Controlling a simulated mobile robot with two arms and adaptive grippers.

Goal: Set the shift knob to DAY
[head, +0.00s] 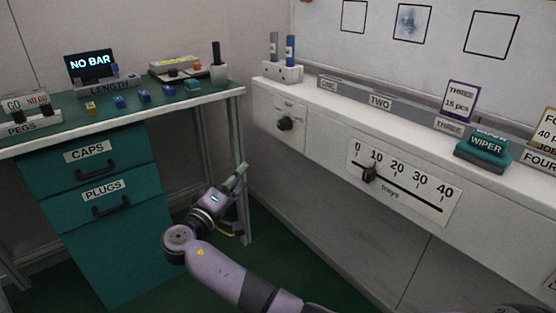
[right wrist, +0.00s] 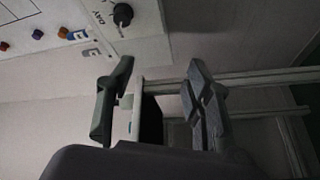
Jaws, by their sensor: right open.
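The shift knob (head: 284,123) is a round black knob on a pale plate on the front face of the white ledge. It also shows at the top of the right wrist view (right wrist: 122,14), with the word DAY printed beside it. Which mark its pointer faces is too small to tell. My right gripper (head: 238,190) is below and left of the knob in the head view, near the green table's leg. In the right wrist view its two fingers (right wrist: 160,100) are apart with nothing held between them. It is clear of the knob. My left gripper is not in view.
The white ledge (head: 335,103) carries a marker holder (head: 282,72) above the knob and a teal wiper (head: 482,150). A trays slider (head: 369,174) is on its front. The green table (head: 105,112) with teal drawers stands left, its leg close to my right gripper.

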